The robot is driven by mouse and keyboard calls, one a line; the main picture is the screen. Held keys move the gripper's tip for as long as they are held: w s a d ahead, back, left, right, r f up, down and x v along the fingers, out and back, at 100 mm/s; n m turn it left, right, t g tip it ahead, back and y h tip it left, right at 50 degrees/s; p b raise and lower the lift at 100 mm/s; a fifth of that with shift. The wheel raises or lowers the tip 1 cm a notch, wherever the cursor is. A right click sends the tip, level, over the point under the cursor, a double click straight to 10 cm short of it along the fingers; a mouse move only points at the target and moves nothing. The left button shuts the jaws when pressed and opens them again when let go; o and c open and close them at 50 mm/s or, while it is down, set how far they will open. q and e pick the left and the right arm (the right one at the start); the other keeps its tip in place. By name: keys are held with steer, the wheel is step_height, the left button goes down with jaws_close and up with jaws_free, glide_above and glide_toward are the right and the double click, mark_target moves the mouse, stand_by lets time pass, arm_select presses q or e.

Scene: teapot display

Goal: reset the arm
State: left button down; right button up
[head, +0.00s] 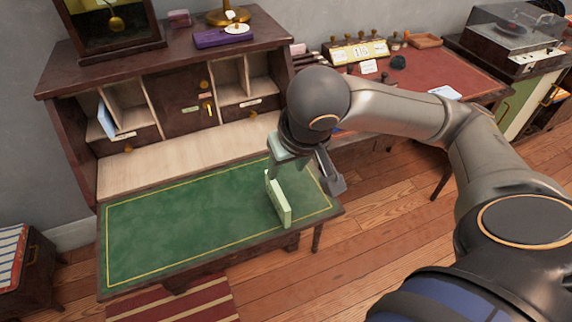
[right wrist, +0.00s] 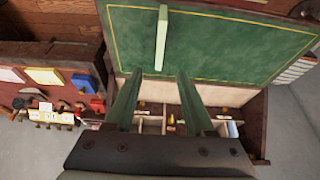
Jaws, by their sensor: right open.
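My right arm reaches in from the right in the head view, with its gripper (head: 304,180) over the right part of the green desk top (head: 180,225). The gripper is open and empty; its two fingers also show spread apart in the right wrist view (right wrist: 157,78). A pale green slim box or book (head: 281,203) stands upright on the desk top, just below the gripper. In the right wrist view the slim box (right wrist: 161,40) lies beyond the fingertips, and no finger closes on it. My left gripper is not in view.
A wooden secretary desk (head: 55,88) with open compartments rises behind the green top. A red-topped table (head: 440,75) and a record player (head: 512,35) stand at the back right. A dark chest (head: 35,270) is at lower left. The left of the green top is clear.

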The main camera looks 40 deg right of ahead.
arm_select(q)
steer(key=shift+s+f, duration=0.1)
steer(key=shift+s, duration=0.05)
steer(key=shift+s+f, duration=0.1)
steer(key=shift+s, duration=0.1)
